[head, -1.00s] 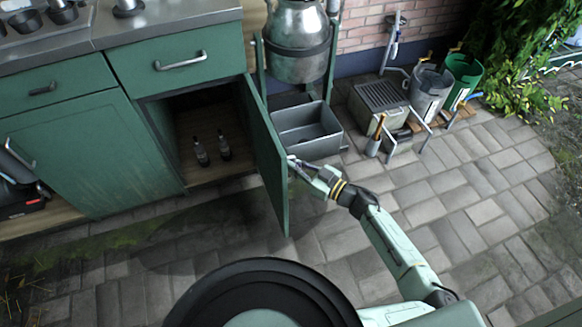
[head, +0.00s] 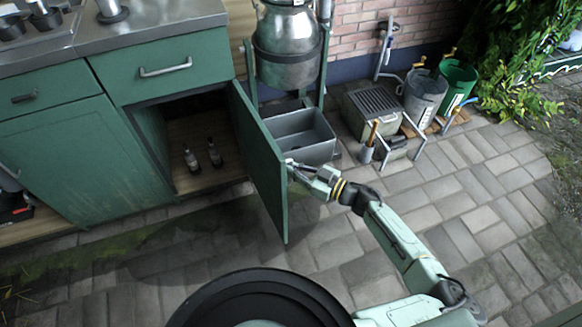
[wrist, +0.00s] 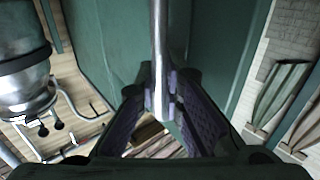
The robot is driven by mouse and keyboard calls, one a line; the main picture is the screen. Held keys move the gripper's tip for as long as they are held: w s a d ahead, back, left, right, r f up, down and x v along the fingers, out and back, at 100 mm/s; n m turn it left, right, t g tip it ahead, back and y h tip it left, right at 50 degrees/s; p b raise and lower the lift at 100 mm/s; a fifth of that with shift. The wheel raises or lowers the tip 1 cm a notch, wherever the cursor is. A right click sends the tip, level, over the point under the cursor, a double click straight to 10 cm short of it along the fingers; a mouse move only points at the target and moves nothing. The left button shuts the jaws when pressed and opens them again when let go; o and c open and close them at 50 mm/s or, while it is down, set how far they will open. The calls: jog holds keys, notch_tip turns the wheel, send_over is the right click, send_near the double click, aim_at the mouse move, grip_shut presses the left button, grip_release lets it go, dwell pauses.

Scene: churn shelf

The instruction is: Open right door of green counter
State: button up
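The green counter (head: 84,160) has its right door (head: 262,165) standing wide open, swung out toward me. Its compartment (head: 190,130) is exposed, with two small bottles (head: 203,158) on its floor. My gripper (head: 290,168) is at the door's outer face, on the right side of the door. In the wrist view, the metal door handle (wrist: 158,45) runs between my two fingers (wrist: 160,98). The pads close in on both sides of the handle's end, and the green door panel (wrist: 110,45) fills the background.
A grey basin (head: 302,137) and a metal churn (head: 288,45) stand right of the open door. A crate-like box (head: 372,112) and buckets (head: 425,92) stand farther right along the brick wall. The paving (head: 440,210) on the right is clear.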

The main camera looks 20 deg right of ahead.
jog(key=shift+o, duration=1.1)
jog(key=v, duration=1.2)
